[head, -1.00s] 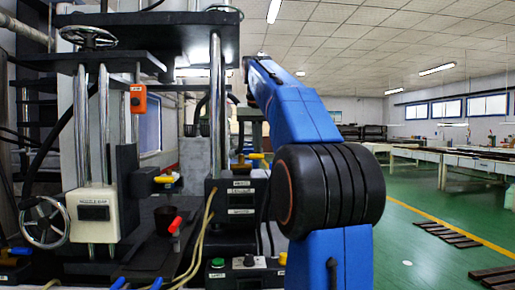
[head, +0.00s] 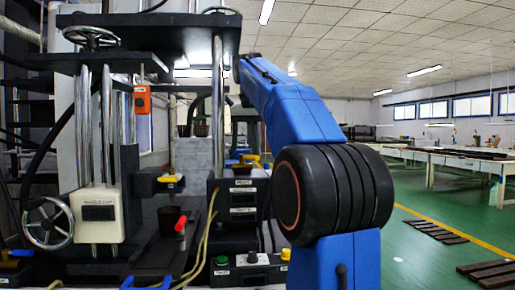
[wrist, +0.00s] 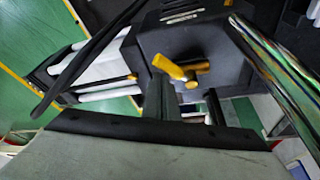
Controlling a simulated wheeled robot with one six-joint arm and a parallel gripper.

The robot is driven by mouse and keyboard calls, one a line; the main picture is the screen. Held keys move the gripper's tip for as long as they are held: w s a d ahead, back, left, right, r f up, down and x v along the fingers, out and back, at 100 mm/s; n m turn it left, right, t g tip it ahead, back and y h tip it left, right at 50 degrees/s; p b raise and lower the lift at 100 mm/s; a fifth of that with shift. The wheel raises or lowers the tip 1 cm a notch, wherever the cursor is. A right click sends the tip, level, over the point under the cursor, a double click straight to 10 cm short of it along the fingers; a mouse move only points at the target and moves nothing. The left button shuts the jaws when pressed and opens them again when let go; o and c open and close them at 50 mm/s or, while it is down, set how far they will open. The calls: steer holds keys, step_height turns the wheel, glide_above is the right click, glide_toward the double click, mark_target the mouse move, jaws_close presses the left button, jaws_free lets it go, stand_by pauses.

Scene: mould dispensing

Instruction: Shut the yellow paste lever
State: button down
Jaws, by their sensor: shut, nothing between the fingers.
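In the wrist view a yellow lever handle (wrist: 169,67) sits on a brass valve stem in front of a black housing (wrist: 215,50). My gripper (wrist: 158,84) is shut and empty, its dark fingers close below the handle; I cannot tell if they touch it. In the head view one yellow handle (head: 168,179) is on the black block at the left, and another (head: 250,158) is above the labelled black block beside my arm. I cannot tell which one the wrist view shows. My gripper is hidden behind my arm in the head view.
A red lever (head: 181,222) and a dark cup (head: 168,219) are below the left block. Pale hoses (head: 205,240) hang near a button box (head: 250,262). A handwheel (head: 47,222) is at far left.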

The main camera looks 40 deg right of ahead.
mark_target(250, 156)
steer(key=shift+s+a, duration=0.15)
steer(key=shift+a, duration=1.5)
steer(key=v, duration=0.7)
steer(key=shift+r, duration=0.2)
stand_by(0.4)
